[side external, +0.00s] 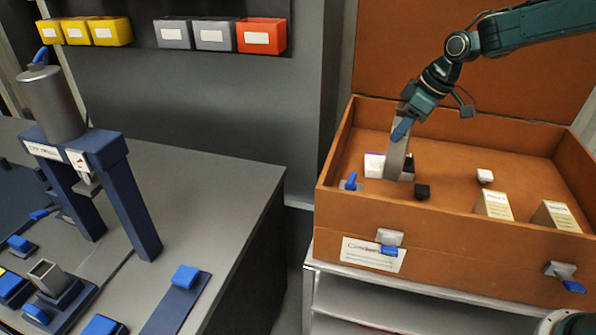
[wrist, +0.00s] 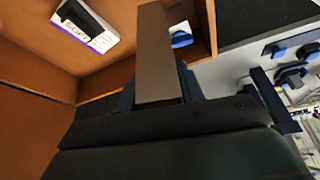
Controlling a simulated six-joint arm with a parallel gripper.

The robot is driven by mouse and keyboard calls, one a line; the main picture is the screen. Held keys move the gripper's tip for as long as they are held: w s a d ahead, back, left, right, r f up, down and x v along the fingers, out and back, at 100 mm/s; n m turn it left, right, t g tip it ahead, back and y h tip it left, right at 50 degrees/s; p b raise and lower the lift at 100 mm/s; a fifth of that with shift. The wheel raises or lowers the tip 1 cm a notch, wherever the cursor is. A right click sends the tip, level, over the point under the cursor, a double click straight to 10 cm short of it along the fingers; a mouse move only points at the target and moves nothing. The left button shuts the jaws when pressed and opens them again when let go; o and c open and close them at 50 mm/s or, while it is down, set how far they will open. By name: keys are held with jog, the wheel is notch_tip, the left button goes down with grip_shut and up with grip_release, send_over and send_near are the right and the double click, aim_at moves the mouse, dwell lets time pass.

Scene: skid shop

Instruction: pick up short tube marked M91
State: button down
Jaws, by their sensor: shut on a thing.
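A plain grey rectangular tube (side external: 396,160) is in my gripper (side external: 402,128), upright with a slight tilt, inside the brown crate (side external: 450,215). Its lower end is close to the crate floor; I cannot tell whether it touches. In the wrist view the tube (wrist: 153,50) runs up and away from my gripper (wrist: 158,103), which is shut on it near one end. No M91 marking is readable on the faces that show.
A white and purple box (side external: 374,166) stands close to the tube's left. A black block (side external: 422,192), a white block (side external: 485,176) and two cream boxes (side external: 494,205) are also in the crate. A grey bench (side external: 215,185) with a blue press frame (side external: 130,200) stands left, across a gap.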

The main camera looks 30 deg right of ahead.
aim_at(402, 105)
notch_tip(402, 105, up, 8)
jog(key=shift+f, duration=0.25)
dwell(0.5)
